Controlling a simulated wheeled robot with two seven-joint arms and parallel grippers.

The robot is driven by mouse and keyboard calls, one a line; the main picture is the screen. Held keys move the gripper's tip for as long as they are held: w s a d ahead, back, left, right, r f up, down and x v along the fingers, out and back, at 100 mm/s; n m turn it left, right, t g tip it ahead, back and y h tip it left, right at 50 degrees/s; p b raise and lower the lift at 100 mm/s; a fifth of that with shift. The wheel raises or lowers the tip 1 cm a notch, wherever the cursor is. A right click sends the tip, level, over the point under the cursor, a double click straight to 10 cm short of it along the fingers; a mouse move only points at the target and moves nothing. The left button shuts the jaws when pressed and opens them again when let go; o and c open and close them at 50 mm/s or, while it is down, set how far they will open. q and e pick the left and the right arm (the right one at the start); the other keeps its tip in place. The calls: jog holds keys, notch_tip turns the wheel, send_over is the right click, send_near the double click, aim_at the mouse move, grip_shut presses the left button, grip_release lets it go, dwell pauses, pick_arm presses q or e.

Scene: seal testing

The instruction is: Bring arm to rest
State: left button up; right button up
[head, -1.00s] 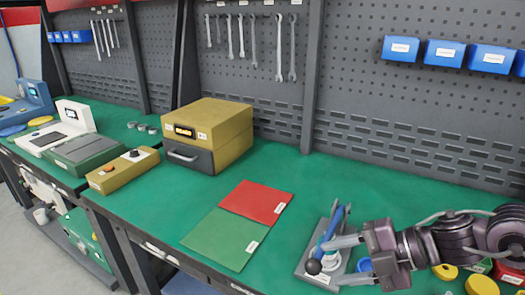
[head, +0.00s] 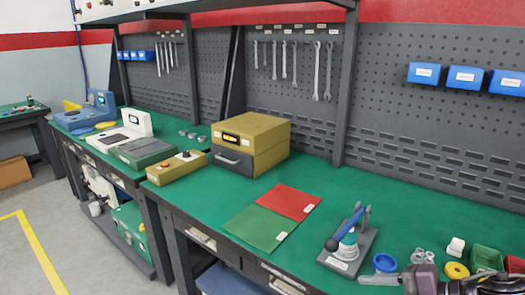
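My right arm comes in at the bottom right corner, and its gripper (head: 382,280) points left, low over the front of the green bench (head: 365,192). One pale finger shows; the other is hidden or cut off by the frame's lower edge, so its opening cannot be told. Nothing is seen in it. My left gripper is not in view.
A blue ring (head: 384,263), a yellow disc (head: 456,271) and small bins (head: 486,258) lie close to the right arm. A red mat (head: 289,201) and a green mat (head: 262,228) lie flat mid-bench. A yellow box (head: 262,135) stands behind them.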

jog(key=w+d+f+m+t+h, duration=0.3)
jog(key=w+f+m+t+h, duration=0.15)
jog(key=f+m+h, duration=0.5)
jog(key=s+a+f+m+g, duration=0.2)
jog(key=s+f+m+g, duration=0.2)
jog(key=s+m, duration=0.35)
jog(key=s+a+f+m+g, duration=0.35)
jog(key=s+m, duration=0.25)
jog(key=s, duration=0.2)
notch_tip(320, 180, down, 30)
jog(key=s+d+g+p, duration=0.1)
jog(key=s+d+p, duration=0.1)
jog(key=s+p, duration=0.1)
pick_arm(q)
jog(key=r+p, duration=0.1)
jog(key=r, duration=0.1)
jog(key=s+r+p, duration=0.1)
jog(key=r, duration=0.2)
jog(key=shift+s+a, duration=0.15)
pick_arm(e)
jog(key=s+d+f, duration=0.1)
jog(key=s+f, duration=0.6)
jog(key=s, duration=0.2)
jog(key=s+d+f+g, duration=0.1)
jog(key=s+d+f, duration=0.1)
jog(key=s+f, duration=0.4)
jog(key=s, duration=0.3)
jog(key=shift+s+f+n+g+h, duration=0.2)
jog(key=shift+f+n+g+h, duration=0.1)
jog(key=shift+f+h, duration=0.1)
